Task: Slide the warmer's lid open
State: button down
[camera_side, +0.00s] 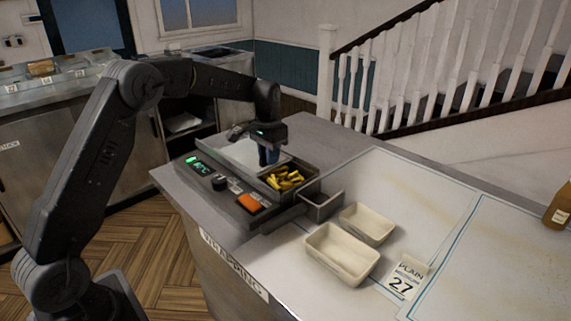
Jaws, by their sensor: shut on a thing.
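The warmer (222,203) is a grey unit on the counter, with a lit green display, a dark knob and an orange switch on its front panel. Its pale lid (232,151) covers the left-back part of the well. The right-front part is uncovered, and yellow fries (285,179) show inside. My gripper (268,157) points down at the lid's right edge, beside the fries. It is shut on what looks like the lid's handle, a small dark blue piece. The fingertips are small, and the exact contact is hard to see.
A small grey bin (320,205) adjoins the warmer's right side. Two empty cream trays (342,254) (368,223) stand on a pale mat (425,190) with a "PLAIN 27" card (405,277). A bottle (560,205) stands at the far right. The mat's middle is clear.

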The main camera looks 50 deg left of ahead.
aim_at(251, 153)
jog(key=a, duration=0.8)
jog(key=c, duration=1)
grip_release()
jog(key=shift+c, duration=0.2)
jog(key=shift+r, duration=0.1)
notch_tip(251, 153, up, 14)
jog(key=shift+f, duration=0.2)
